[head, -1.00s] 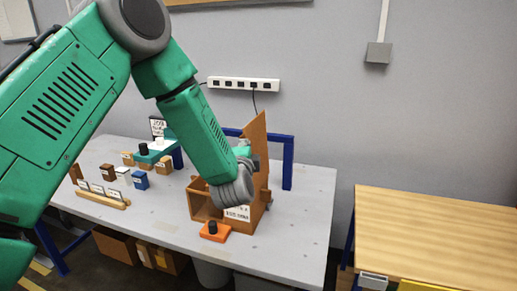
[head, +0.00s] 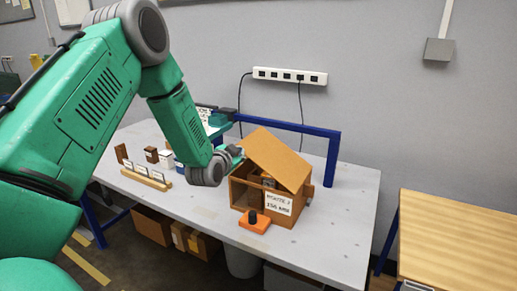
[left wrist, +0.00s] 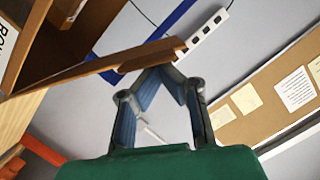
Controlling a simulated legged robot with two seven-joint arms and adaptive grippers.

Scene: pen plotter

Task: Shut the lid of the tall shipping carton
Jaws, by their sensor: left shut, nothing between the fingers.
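My left gripper (head: 238,156) is shut and empty at the lid's upper left edge. In the left wrist view, the fingertips (left wrist: 158,70) meet close to the edge of a brown panel that looks like the lid (left wrist: 105,66); whether they touch it I cannot tell. My right gripper is not in view.
An orange block with a black knob (head: 254,221) sits in front of the carton. A blue frame (head: 300,126) stands behind it. A wooden card holder (head: 147,179) and small boxes lie to the left. The grey workbench (head: 335,225) is clear at right.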

